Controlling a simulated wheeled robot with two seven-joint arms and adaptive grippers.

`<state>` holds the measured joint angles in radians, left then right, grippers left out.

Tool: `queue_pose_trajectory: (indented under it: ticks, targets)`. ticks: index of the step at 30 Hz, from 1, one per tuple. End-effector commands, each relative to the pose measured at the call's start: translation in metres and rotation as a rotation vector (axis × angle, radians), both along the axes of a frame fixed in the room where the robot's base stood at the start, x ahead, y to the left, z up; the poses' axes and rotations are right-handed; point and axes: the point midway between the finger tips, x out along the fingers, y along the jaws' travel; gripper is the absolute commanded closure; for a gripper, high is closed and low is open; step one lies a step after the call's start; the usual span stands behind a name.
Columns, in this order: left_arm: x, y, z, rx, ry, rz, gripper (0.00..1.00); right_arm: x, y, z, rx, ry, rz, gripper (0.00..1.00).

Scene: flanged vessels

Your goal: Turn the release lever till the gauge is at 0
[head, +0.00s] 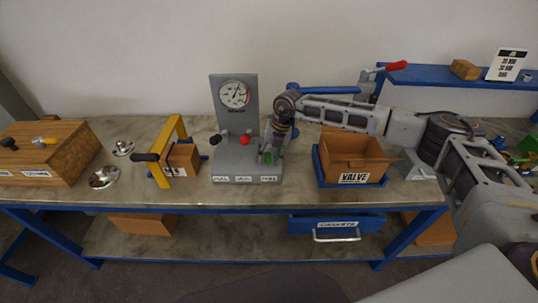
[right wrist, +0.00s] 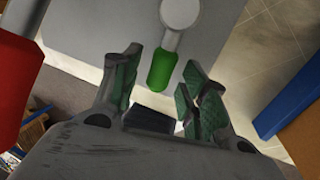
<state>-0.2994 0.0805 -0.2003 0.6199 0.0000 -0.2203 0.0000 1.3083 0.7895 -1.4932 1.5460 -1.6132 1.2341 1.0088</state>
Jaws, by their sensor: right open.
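The gauge (head: 234,94) is a white round dial on a grey upright panel. Its needle is too small to read surely. On the panel's grey base (head: 245,179) are three levers, with a black knob (head: 215,140), a red knob (head: 245,140) and a green handle (head: 267,157). Their labels are too small to read. My right gripper (head: 272,146) is over the base's right end, at the green handle. In the right wrist view, the open right gripper (right wrist: 160,88) has the green handle (right wrist: 160,70) between its fingertips, with gaps on both sides. My left gripper is out of view.
A cardboard box (head: 353,152) marked VALVE stands right of the base. A yellow frame with a black handle (head: 165,155) stands left, beside metal flanges (head: 104,177) and a wooden box (head: 45,150). In the right wrist view, the red knob (right wrist: 15,85) is close at left.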

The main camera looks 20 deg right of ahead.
Motion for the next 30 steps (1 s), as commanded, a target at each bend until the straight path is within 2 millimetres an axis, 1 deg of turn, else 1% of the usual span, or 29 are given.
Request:
queue_pose_trajectory:
  ticks: [7, 8, 18, 30]
  targets:
    - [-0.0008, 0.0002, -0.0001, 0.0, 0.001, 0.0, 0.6, 0.0001, 0.0003, -0.0005, 0.0, 0.0, 0.0, 0.56]
    - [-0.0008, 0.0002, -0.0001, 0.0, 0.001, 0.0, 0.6, 0.0001, 0.0003, -0.0005, 0.0, 0.0, 0.0, 0.57]
    - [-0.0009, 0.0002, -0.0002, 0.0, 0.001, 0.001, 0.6, 0.0002, 0.0003, -0.0001, 0.0, -0.001, 0.001, 1.0]
    - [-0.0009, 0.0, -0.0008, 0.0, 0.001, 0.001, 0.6, 0.0002, -0.0004, -0.0001, 0.001, -0.002, 0.01, 1.0]
